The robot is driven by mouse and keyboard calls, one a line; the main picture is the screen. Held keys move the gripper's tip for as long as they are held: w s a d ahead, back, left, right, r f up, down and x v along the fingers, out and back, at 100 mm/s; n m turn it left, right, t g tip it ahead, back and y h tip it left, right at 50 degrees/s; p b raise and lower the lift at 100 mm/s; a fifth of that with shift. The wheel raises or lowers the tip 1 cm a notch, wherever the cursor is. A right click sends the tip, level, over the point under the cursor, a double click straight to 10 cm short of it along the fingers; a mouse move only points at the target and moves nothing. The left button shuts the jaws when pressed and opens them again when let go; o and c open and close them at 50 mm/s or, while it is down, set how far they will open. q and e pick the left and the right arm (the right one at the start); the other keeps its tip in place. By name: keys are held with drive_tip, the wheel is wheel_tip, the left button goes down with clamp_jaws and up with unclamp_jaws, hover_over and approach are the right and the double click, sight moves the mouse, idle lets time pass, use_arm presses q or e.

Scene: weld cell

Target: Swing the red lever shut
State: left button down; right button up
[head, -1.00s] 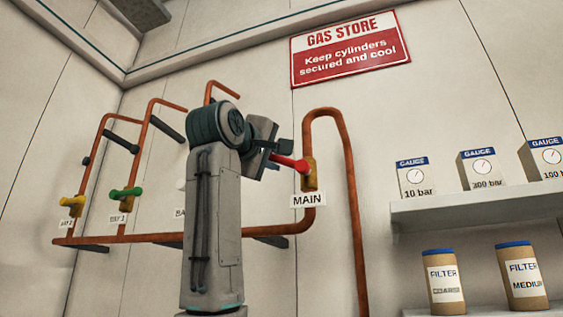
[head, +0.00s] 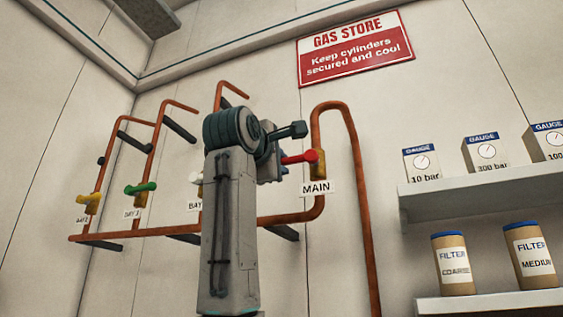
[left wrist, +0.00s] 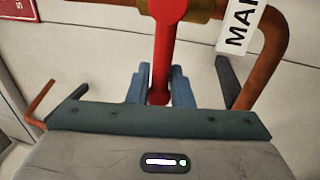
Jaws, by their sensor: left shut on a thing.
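The red lever (head: 300,157) sits on the brass valve body (head: 319,165) of the MAIN pipe and points left, its free end slightly low. My left gripper (head: 276,164) is at that free end, partly hidden by my own forearm. In the left wrist view the red lever (left wrist: 164,45) runs down between the two blue-grey fingers (left wrist: 159,88), which are shut on its end. The white MAIN label (head: 316,188) is below the valve. My right gripper is not in view.
Copper pipes (head: 345,120) run along the wall. A yellow lever (head: 88,199) and a green lever (head: 141,188) are at the left; a white one (head: 195,178) is partly hidden behind my arm. Shelves (head: 480,193) with gauge boxes and filter cans stand at the right.

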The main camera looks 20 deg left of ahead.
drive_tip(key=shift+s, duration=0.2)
use_arm(q)
drive_tip(key=c, duration=1.5)
unclamp_jaws()
drive_tip(key=shift+a, duration=0.1)
drive_tip(key=shift+o, duration=0.2)
drive_tip(key=shift+a, duration=0.25)
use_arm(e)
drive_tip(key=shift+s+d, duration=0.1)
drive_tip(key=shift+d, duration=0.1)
